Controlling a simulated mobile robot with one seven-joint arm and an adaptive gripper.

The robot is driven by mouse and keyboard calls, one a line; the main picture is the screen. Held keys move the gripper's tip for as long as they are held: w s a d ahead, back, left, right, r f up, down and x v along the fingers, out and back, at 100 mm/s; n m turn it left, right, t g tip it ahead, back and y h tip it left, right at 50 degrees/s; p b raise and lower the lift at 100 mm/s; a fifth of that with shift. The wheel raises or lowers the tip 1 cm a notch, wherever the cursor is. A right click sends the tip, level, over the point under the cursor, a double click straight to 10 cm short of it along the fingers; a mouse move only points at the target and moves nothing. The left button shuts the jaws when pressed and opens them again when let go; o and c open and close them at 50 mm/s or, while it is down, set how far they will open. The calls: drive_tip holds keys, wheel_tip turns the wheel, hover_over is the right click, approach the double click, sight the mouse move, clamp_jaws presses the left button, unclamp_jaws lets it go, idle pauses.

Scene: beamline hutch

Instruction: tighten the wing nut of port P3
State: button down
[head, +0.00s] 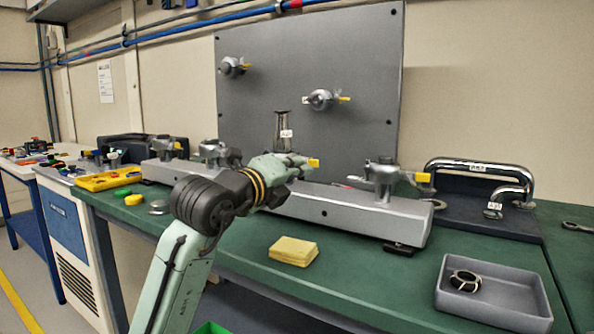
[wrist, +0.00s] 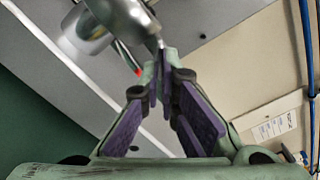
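A long grey manifold bar (head: 330,205) lies on the green bench and carries several clamped ports with yellow-tipped wing nuts. My gripper (head: 300,161) is above the bar's middle, at a yellow wing tip (head: 313,163) that shows just past its fingers. A labelled upright metal tube (head: 283,130) stands behind it; I cannot read the label for sure. In the wrist view the purple-padded fingers (wrist: 165,68) come close together at their tips, beside or around a narrow grey metal part (wrist: 148,28). Whether they grip it is unclear. My gripper hides most of this port's clamp.
Another clamped port (head: 385,175) stands at the bar's right end. A grey panel (head: 345,150) with two clamped ports rises behind. A yellow pad (head: 293,250) and a grey tray (head: 500,308) holding a ring (head: 465,281) are in front. Chrome handles (head: 480,168) stand at right.

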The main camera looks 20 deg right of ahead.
drive_tip(key=shift+s+d+f, duration=0.1)
drive_tip(key=c, duration=2.1)
unclamp_jaws()
drive_tip(key=v, duration=1.2)
